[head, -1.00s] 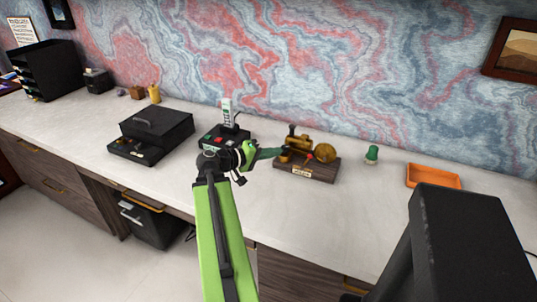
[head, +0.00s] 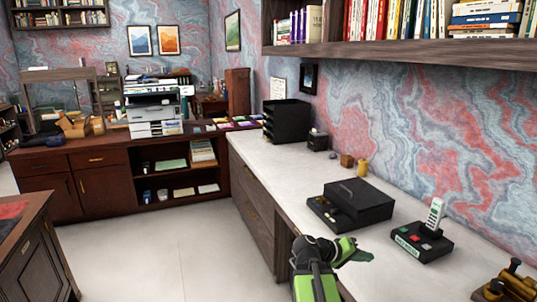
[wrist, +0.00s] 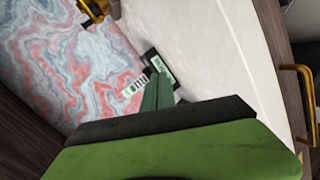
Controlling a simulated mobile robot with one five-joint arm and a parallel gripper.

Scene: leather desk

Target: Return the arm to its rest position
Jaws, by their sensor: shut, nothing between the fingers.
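My gripper (head: 360,256) is at the lower middle of the head view, at the end of my green and black arm. Its green fingers are shut with nothing between them. In the wrist view the shut fingers (wrist: 157,92) point toward the counter and the phone. Most of my arm is below the head view's lower edge.
On the white counter (head: 300,175) stand a black cash box (head: 358,200), a phone on a black base (head: 420,242), a brass item (head: 510,285) and a black tray stack (head: 287,121). A dark cabinet with a printer (head: 155,115) is at the back. The floor (head: 150,245) at left is clear.

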